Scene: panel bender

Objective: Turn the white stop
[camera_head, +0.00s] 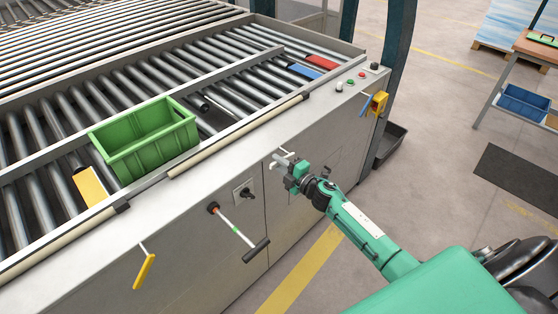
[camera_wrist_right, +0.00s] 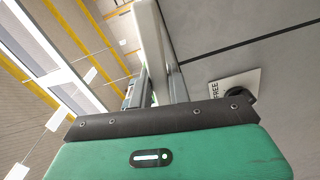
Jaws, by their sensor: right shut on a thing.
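The white stop (camera_head: 277,162) is a small pale lever on the front panel of the machine. My right gripper (camera_head: 293,170) is at the panel and shut on the white stop, covering part of it. In the right wrist view the stop shows as a long pale bar (camera_wrist_right: 151,35) running up from between the fingers (camera_wrist_right: 158,88). Its gripped end is hidden behind the gripper body. A plate with the word FREE (camera_wrist_right: 215,88) and a dark round part is to the right of the fingers. My left gripper is not in view.
Left along the panel are a black-handled crank (camera_head: 236,231) and a yellow handle (camera_head: 145,270). A green crate (camera_head: 147,140) stands on the rollers. Buttons (camera_head: 350,81) and a yellow box (camera_head: 379,102) are at the right end. Open floor lies right of the machine.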

